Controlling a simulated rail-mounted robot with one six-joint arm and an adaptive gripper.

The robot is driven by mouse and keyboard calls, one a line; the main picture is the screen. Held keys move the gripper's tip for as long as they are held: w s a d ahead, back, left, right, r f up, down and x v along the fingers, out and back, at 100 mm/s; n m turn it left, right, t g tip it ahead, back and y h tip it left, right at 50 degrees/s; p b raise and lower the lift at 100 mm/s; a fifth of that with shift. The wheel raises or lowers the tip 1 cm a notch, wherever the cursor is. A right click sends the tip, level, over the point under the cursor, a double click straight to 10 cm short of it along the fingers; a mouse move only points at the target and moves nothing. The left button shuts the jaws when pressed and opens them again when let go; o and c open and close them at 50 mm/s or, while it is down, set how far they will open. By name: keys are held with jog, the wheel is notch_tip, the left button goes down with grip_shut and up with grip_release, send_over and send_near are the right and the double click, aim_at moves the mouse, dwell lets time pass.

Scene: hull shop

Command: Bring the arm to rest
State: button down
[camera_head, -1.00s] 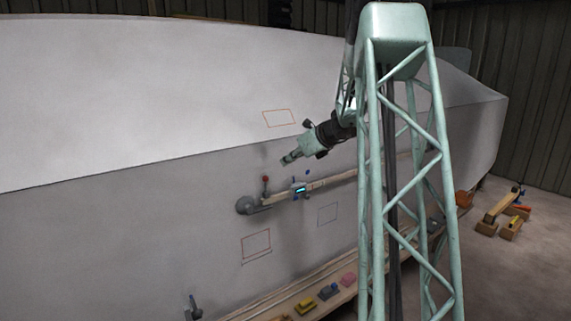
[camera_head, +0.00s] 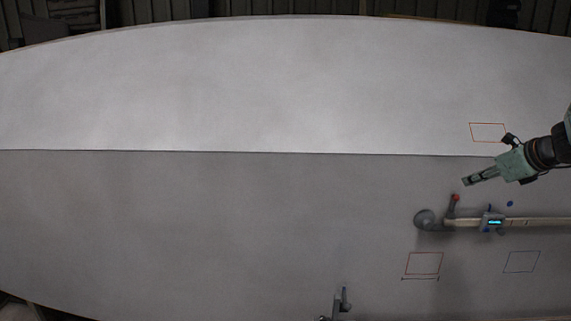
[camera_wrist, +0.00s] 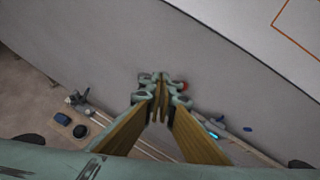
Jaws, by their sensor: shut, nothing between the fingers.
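My gripper (camera_head: 466,181) is at the right of the head view, on the end of my arm. It is in front of the hull (camera_head: 250,190), pointing left and slightly down. Its fingers are together with nothing between them. In the wrist view the gripper (camera_wrist: 160,80) shows its fingertips meeting, with the grey hull surface (camera_wrist: 190,50) beyond. Most of my arm is outside the head view on the right.
Below my gripper, a rail (camera_head: 545,222) on the hull carries a gauge with a lit display (camera_head: 495,222), a red-knobbed lever (camera_head: 455,200) and a round grey end (camera_head: 425,219). Outlined marks (camera_head: 488,132) are on the hull. A clamp (camera_head: 338,304) is at the bottom. The hull's left is clear.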

jog(key=s+a+r+n+g+y+b, duration=0.15)
jog(key=a+n, duration=0.25)
jog(key=a, duration=0.7)
jog(key=s+a+r+n+b, duration=0.1)
jog(key=s+a+n+b, duration=0.3)
jog(key=a, duration=0.6)
jog(key=s+a+n+g+b, duration=0.1)
jog(key=s+a+n, duration=0.45)
jog(key=a, duration=0.35)
jog(key=s+a+n+g, duration=0.2)
jog(key=s+a+n, duration=0.3)
jog(key=a, duration=0.4)
jog(key=s+a+f+n+g+b, duration=0.1)
jog(key=s+a+f+n+b, duration=0.3)
jog(key=s, duration=0.6)
jog(key=s+a+n, duration=0.3)
jog(key=s+a, duration=0.2)
jog(key=s, duration=0.5)
jog(key=s+f+n+h+b, duration=0.1)
jog(key=s+f+n+b, duration=0.1)
jog(key=s, duration=0.7)
jog(key=s+f+n+h+b, duration=0.1)
jog(key=s+f+n, duration=0.3)
jog(key=s, duration=0.5)
jog(key=shift+f+g+h+b, duration=0.35)
jog(key=shift+f+b, duration=0.05)
jog(key=shift+f, duration=0.5)
jog(key=shift+n, duration=0.25)
